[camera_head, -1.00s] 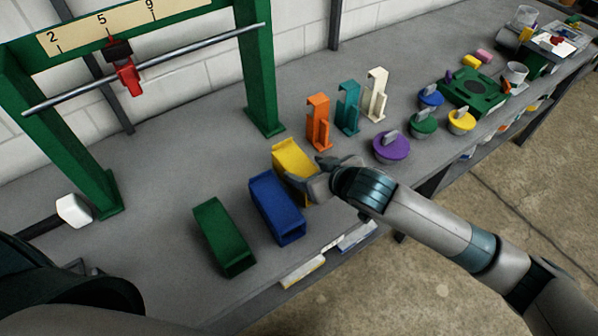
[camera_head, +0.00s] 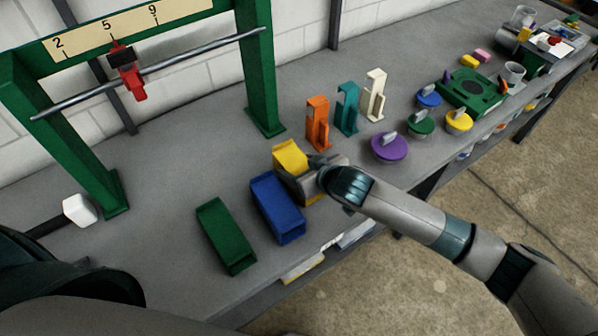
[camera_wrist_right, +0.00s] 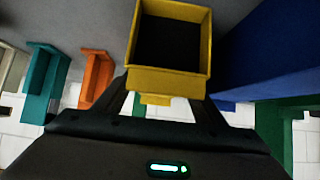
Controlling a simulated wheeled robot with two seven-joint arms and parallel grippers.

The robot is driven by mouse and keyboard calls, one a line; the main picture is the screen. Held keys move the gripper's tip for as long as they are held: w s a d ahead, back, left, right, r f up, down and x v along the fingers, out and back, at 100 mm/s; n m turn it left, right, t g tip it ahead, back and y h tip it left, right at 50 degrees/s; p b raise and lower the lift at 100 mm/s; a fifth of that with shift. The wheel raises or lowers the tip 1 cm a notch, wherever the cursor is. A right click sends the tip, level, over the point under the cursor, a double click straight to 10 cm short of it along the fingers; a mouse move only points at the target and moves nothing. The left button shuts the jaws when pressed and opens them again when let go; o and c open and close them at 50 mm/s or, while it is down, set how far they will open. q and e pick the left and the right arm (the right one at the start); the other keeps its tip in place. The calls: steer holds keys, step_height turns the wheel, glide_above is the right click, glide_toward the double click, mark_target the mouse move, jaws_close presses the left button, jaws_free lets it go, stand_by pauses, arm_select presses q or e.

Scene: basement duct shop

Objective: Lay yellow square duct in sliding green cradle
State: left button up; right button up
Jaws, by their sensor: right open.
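The yellow square duct (camera_head: 291,155) lies on the grey bench, beside the blue duct. My right gripper (camera_head: 308,170) is at its near right side, hiding part of it. In the right wrist view the duct's open end (camera_wrist_right: 173,83) faces me, and my open right gripper (camera_wrist_right: 168,92) has one finger towards each side of it; contact cannot be told. A green channel-shaped piece (camera_head: 226,236) lies left of the blue duct; I cannot tell whether it is the cradle. A green frame (camera_head: 263,70) carries a rod with a red slider (camera_head: 131,83). My left gripper is out of view.
The blue duct (camera_head: 277,208) is close to the yellow one. Orange (camera_head: 317,124), teal (camera_head: 347,109) and cream (camera_head: 375,95) uprights stand behind. A purple disc (camera_head: 389,147) lies to the right. Bench surface under the frame is clear.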

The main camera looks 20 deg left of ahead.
mark_target(300, 166)
steer(key=c, duration=1.1)
steer(key=shift+r+b, duration=0.35)
steer(key=shift+r, duration=0.15)
step_height(300, 166, up, 3)
steer(key=shift+d+r+b, duration=0.1)
steer(key=shift+d+b, duration=0.05)
steer(key=shift+b, duration=0.7)
steer(key=shift+s+d+r+b, duration=0.5)
steer(key=shift+d+r, duration=0.65)
steer(key=shift+d, duration=0.7)
steer(key=shift+s+d+r+b, duration=0.35)
steer(key=shift+d+r+b, duration=0.25)
steer(key=shift+d+r, duration=0.9)
steer(key=shift+s+d+r+b, duration=0.5)
steer(key=shift+d+r, duration=0.3)
steer(key=shift+d, duration=1.4)
steer(key=shift+w, duration=0.1)
